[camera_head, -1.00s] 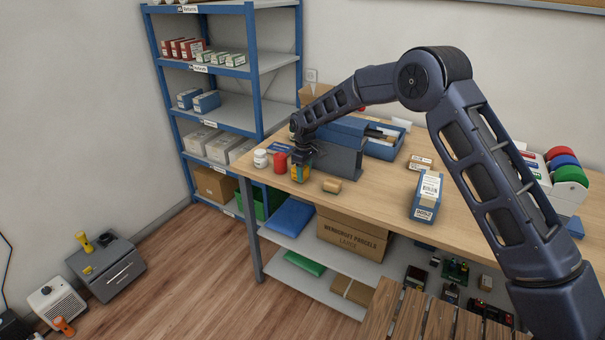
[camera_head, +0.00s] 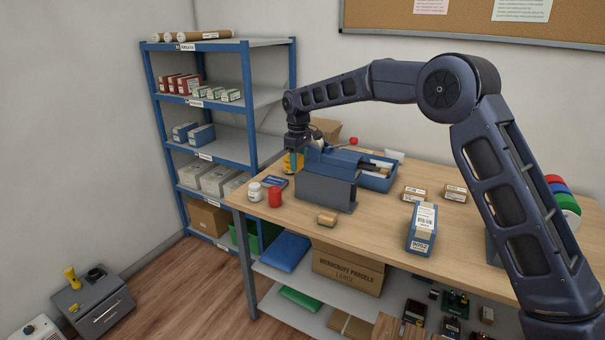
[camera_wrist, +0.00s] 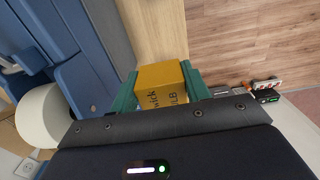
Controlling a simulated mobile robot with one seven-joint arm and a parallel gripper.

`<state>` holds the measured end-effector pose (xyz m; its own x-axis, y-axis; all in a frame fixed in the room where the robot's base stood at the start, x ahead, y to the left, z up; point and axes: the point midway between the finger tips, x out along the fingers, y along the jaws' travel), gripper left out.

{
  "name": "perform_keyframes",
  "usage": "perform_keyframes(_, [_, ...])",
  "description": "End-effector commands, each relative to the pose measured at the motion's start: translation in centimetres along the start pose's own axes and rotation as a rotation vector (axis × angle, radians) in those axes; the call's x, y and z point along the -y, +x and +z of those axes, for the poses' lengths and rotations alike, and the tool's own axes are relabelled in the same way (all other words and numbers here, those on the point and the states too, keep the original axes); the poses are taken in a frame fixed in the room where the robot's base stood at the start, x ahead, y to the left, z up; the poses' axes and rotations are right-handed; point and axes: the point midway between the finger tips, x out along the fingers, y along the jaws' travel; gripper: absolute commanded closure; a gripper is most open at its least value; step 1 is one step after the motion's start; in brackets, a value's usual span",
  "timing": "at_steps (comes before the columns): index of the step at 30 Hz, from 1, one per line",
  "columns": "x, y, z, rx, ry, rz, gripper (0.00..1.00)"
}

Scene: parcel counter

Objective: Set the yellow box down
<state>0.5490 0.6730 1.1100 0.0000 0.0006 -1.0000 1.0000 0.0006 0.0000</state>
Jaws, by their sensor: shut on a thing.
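The yellow box (camera_head: 290,164) is held by my gripper (camera_head: 294,159) at the far left of the workbench (camera_head: 380,228), behind the red cylinder. In the wrist view the yellow box (camera_wrist: 160,83) sits between the two teal fingers of my gripper (camera_wrist: 161,92), which are shut on its sides. Dark lettering shows on one face of it. The box appears to be above the bench top. Its underside is hidden, and the gap below it cannot be measured.
A red cylinder (camera_head: 275,197), a white jar (camera_head: 255,192) and a flat blue box (camera_head: 275,181) stand near. A grey-blue holder (camera_head: 327,191) is to the right, with a small tan block (camera_head: 327,219) in front. Bare bench top lies right of that block. A shelf rack (camera_head: 250,95) stands left.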

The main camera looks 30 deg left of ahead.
Motion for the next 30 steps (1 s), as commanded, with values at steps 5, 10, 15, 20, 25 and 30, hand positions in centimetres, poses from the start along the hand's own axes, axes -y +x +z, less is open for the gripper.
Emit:
perform_keyframes(5, [0.0, -0.9, 0.0, 0.0, 0.0, 0.0, 0.76])
perform_keyframes(10, [0.0, -1.0, 0.0, 0.0, 0.0, 0.0, 0.76])
perform_keyframes(15, [-0.1, -3.2, 0.0, -0.002, 0.001, 0.001, 0.76])
perform_keyframes(20, [-0.1, -7.1, 0.0, -0.003, 0.001, 0.001, 0.76])
perform_keyframes(25, [-0.1, -10.6, 0.0, -0.002, 0.001, 0.001, 0.76])
perform_keyframes(30, [-1.4, -12.2, 1.0, 0.001, 0.02, 0.0, 0.76])
